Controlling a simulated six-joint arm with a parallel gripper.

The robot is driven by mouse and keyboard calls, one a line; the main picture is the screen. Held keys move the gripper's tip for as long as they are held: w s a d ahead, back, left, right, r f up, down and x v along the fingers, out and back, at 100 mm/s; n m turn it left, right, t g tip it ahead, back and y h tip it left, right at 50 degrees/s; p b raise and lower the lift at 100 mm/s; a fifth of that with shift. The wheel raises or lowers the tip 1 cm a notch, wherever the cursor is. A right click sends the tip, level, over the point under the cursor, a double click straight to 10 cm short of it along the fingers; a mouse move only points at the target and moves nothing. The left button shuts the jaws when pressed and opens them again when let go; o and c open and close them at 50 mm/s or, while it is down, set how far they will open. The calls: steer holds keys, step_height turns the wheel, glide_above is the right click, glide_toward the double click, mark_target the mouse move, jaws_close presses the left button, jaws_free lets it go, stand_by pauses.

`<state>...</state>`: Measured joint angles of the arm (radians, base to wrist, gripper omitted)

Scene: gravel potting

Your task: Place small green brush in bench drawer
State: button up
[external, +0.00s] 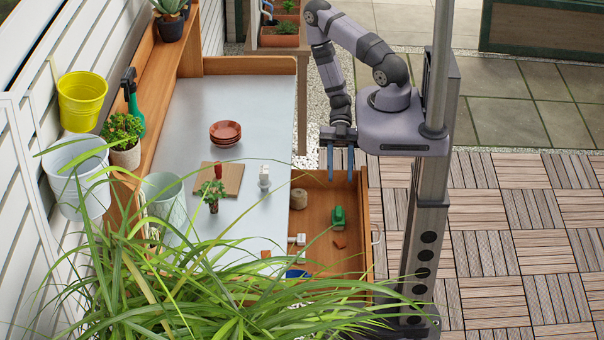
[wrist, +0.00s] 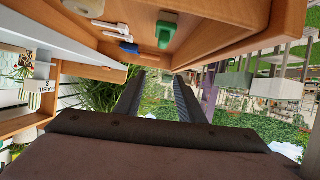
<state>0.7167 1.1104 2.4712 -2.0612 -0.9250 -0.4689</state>
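The small green brush (external: 338,216) lies in the open bench drawer (external: 318,254), towards its right side. In the wrist view the green brush (wrist: 166,29) shows inside the drawer near the top of the picture. My gripper (external: 341,178) is above the far end of the drawer, beyond the brush and apart from it. Its two fingers point down with a gap between them. The wrist view shows the same fingers (wrist: 158,98) apart with nothing held.
The drawer also holds a twine roll (external: 299,199), a terracotta piece (external: 340,240), white items (external: 297,240) and something blue (external: 297,274). The metal benchtop (external: 195,115) at left bears red saucers (external: 225,130) and a board (external: 230,170). Long grass leaves (external: 190,290) cover the drawer's near end.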

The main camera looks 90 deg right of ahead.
steer(key=shift+v, duration=1.35)
